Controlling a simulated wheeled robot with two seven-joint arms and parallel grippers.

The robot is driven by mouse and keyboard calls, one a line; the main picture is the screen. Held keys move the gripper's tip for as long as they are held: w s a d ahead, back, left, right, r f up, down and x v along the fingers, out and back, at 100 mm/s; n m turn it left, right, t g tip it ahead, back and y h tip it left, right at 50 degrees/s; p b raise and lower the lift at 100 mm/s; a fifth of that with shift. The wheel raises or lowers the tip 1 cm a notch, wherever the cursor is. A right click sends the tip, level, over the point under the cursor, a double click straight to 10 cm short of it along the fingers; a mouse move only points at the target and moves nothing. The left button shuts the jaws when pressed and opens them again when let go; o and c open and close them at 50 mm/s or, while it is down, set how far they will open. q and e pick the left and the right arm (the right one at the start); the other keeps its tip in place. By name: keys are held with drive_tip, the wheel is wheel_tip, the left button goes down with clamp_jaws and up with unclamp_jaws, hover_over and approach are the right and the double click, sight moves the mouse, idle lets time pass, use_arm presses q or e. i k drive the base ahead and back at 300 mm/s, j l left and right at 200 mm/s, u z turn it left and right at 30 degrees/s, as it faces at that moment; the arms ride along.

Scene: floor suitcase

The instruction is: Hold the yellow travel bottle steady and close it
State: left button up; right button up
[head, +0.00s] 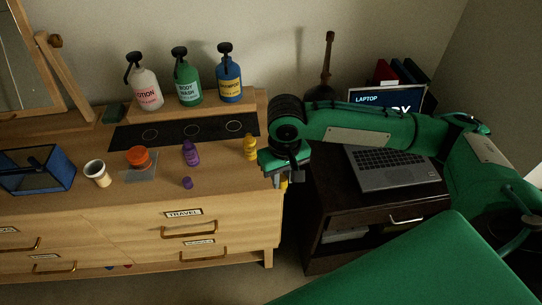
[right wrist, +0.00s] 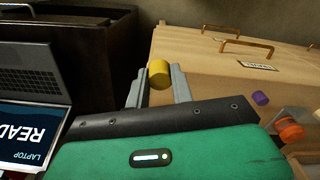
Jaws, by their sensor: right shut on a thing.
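The yellow travel bottle (head: 250,148) stands upright at the right end of the wooden dresser top, just left of my right gripper in the head view. My right gripper (head: 281,183) hangs at the dresser's right edge, pointing down. It is shut on a small yellow cylinder that looks like the bottle's cap (right wrist: 158,74), between the two grey fingertips in the right wrist view. The cap is apart from the bottle and only a sliver of it shows in the head view. The bottle's mouth is too small to make out. My left gripper is not in view.
A purple bottle (head: 191,154) and purple cap (head: 187,183) are left of the yellow bottle. An orange-topped jar (head: 138,157), white cup (head: 97,173) and blue bin (head: 38,170) stand farther left. Pump bottles line the back shelf. A laptop (head: 390,168) sits on the dark cabinet at right.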

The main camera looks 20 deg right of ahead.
sight(249, 142)
drive_tip(key=l+u, duration=0.1)
drive_tip(key=l, duration=0.6)
drive_tip(key=k+l+u, duration=0.1)
drive_tip(key=l, duration=0.55)
